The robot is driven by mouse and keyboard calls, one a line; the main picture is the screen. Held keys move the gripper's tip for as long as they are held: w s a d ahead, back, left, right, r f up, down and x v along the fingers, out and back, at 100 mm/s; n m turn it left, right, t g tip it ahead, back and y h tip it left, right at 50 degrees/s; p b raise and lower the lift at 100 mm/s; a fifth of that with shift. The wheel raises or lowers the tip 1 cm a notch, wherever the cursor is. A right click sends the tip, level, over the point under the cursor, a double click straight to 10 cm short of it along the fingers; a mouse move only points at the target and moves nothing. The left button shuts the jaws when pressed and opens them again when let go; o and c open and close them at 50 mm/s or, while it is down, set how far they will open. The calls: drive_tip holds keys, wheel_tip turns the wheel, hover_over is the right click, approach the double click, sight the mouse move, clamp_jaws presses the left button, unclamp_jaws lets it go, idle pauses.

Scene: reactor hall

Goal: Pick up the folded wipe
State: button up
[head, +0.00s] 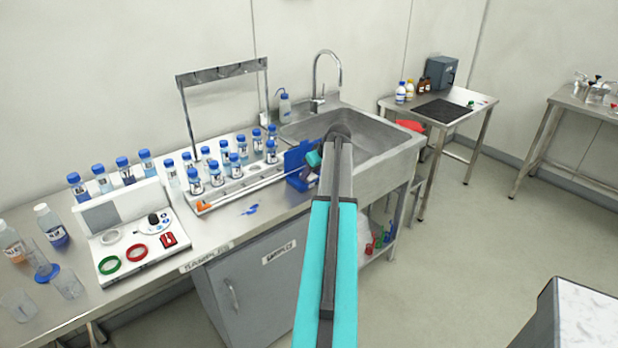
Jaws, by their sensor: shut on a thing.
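My arm rises from the bottom middle of the head view and reaches over the bench's right end, beside the sink. My gripper (309,172) is small and partly hidden behind the arm, close to a blue upright holder (295,158). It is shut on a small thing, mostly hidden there. I cannot make out whether that thing is the folded wipe. No folded wipe shows clearly elsewhere. Small flat blue pieces (250,209) lie on the bench in front of the long white tray; I cannot tell what they are.
Blue-capped bottles (235,165) crowd the bench and white tray (205,206). A white stand with red and green rings (108,265) is at left, near glassware. The sink (375,137) and tap are behind my arm. A side table (468,101) stands right.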

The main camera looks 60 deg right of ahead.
sight(311, 176)
drive_tip(key=shift+r, duration=0.1)
drive_tip(key=shift+r+b, duration=0.8)
drive_tip(key=shift+r, duration=0.85)
drive_tip(key=s+a+r+b, duration=0.1)
drive_tip(key=s+a+b, duration=0.2)
drive_tip(key=s+a, duration=0.8)
drive_tip(key=shift+s+a+r, duration=0.15)
drive_tip(key=shift+r, duration=0.1)
